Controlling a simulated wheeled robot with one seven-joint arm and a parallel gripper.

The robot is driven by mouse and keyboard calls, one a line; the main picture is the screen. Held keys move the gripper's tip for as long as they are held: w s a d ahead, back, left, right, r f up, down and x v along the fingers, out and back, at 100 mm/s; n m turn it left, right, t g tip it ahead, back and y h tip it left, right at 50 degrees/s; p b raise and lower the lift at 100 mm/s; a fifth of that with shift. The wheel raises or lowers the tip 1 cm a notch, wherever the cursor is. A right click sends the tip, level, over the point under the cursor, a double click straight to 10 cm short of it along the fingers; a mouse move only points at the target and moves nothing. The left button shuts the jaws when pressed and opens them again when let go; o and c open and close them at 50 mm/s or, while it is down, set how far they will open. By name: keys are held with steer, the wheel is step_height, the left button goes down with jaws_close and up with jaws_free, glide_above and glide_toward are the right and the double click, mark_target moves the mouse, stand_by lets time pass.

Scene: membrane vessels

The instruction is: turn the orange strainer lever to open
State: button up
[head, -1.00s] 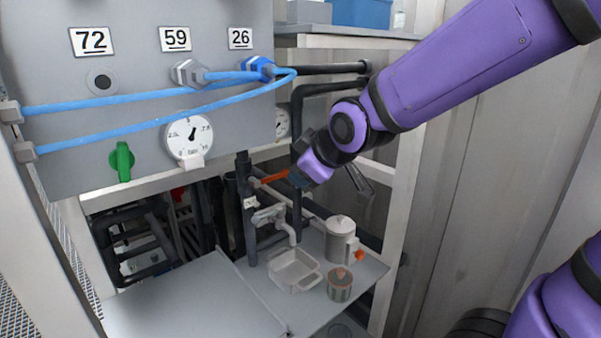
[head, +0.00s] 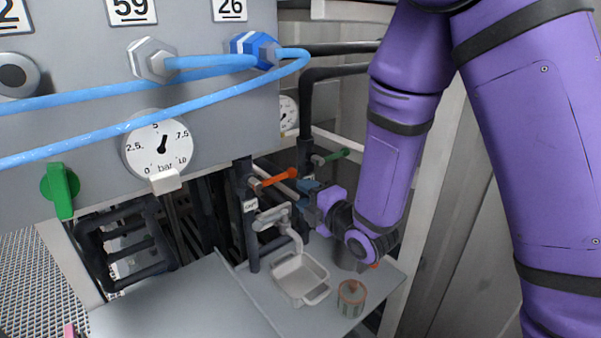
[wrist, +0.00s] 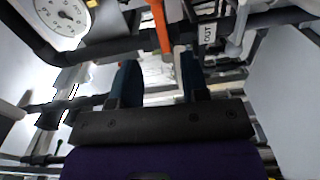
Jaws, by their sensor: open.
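The orange strainer lever (head: 279,177) sticks out to the right from a dark vertical pipe below the grey panel, its free end slightly raised. My gripper (head: 308,187) is open just right of the lever's free end, apparently empty. In the wrist view the two blue fingers of my gripper (wrist: 158,68) stand apart, and the orange lever (wrist: 160,24) shows ahead of the gap between them, near the top edge. I cannot tell the exact distance between fingers and lever.
A green lever (head: 336,155) sits on a pipe behind my gripper. A tap (head: 272,217) hangs over a white basin (head: 300,278), with a lidded pot (head: 351,298) beside it on the shelf. The gauge panel (head: 215,120) and blue hoses are at upper left.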

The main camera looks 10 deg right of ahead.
mark_target(280, 178)
steer(key=x, duration=1)
steer(key=shift+w+a, duration=0.2)
steer(key=shift+w, duration=0.1)
jaws_close()
